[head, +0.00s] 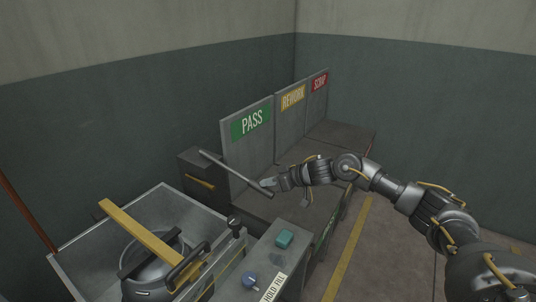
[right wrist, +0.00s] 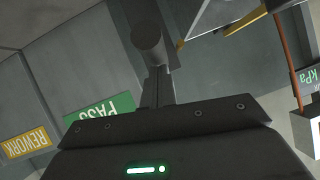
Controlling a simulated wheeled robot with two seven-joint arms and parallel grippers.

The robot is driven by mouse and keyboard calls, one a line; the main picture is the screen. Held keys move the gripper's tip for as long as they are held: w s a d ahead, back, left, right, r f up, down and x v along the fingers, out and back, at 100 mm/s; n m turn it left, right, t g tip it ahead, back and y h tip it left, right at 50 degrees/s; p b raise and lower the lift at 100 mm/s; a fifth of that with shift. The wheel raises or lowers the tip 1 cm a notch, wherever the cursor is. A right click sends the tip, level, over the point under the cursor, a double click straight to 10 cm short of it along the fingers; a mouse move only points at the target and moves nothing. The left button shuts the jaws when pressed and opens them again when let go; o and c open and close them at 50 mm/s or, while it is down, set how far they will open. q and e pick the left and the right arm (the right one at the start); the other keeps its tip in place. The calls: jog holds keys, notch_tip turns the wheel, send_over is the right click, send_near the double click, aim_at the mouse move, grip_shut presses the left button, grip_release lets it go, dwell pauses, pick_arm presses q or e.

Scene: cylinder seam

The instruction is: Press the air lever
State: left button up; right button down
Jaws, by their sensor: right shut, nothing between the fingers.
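The air lever (head: 236,173) is a long grey rod that slopes down to the right from a dark box (head: 196,176) with a yellow stripe. In the right wrist view, a round dark rod end (right wrist: 147,36), which looks like the lever's tip, shows at the fingertips. My right gripper (head: 268,183) is shut and empty, close to the lever's lower right end. Its closed fingers also show in the right wrist view (right wrist: 157,80). I cannot tell whether they touch the lever. My left gripper is not in view.
At lower left, an open tank (head: 70,262) holds a round metal part under a yellow bar (head: 140,233). PASS (head: 252,121), REWORK and SCRAP panels stand behind. Floor at right is clear.

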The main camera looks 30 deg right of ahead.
jog(key=shift+s+a+f, duration=0.1)
jog(key=shift+s+f, duration=0.25)
jog(key=shift+f, duration=0.5)
jog(key=shift+r, duration=0.15)
jog(key=r+p, duration=0.2)
jog(key=d+r+p, duration=0.1)
jog(key=r+p, duration=0.2)
jog(key=shift+w+r, duration=0.1)
jog(key=shift+w, duration=0.1)
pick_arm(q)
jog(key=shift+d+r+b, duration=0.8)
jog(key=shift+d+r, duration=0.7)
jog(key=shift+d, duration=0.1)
pick_arm(e)
jog(key=v, duration=1)
jog(key=shift+w+d+r, duration=0.15)
jog(key=shift+w+r, duration=0.05)
jog(key=shift+r, duration=0.05)
